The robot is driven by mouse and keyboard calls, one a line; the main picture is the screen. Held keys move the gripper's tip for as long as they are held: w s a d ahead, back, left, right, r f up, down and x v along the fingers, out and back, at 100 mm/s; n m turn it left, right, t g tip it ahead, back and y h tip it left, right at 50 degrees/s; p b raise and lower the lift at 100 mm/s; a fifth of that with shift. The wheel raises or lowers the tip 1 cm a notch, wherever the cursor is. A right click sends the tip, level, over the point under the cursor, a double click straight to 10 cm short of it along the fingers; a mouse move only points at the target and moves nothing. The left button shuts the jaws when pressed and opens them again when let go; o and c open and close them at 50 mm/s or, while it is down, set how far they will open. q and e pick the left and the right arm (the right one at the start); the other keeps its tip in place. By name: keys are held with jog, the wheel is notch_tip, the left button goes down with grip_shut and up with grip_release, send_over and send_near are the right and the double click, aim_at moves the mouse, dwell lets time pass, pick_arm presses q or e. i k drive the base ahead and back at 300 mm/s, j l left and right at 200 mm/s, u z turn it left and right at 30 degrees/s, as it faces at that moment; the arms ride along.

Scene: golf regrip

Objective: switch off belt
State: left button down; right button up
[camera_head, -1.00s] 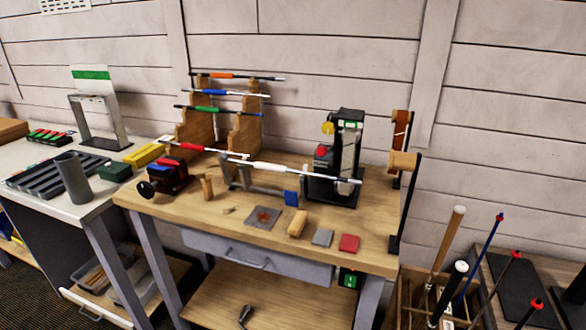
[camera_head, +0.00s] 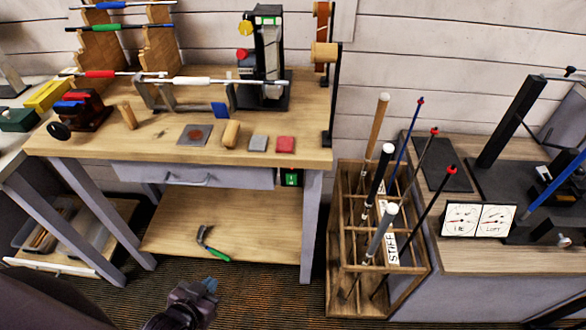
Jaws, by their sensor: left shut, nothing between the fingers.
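A black upright belt machine (camera_head: 271,88) stands at the back right of the wooden workbench (camera_head: 90,146). A red button (camera_head: 241,54) and a yellow round part (camera_head: 245,28) are on its left side. A small black box with a green face (camera_head: 290,179) is under the bench's front edge, right of the drawer. Whether the belt is running cannot be told. My left gripper (camera_head: 210,286) is shut and empty at the bottom of the view, in front of the bench and apart from it. My right gripper is not in view.
A club with a white grip (camera_head: 205,81) lies across the bench in front of the machine. A wooden crate (camera_head: 345,250) of clubs stands right of the bench. A green-handled tool (camera_head: 213,247) lies on the lower shelf. A second bench with gauges (camera_head: 478,219) is at right.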

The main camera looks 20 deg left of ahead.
aim_at(291, 178)
jog(key=i+l+u, duration=0.1)
jog(key=l+u, duration=0.45)
jog(key=u, duration=0.15)
jog(key=l+u, duration=0.35)
jog(key=i+j, duration=0.05)
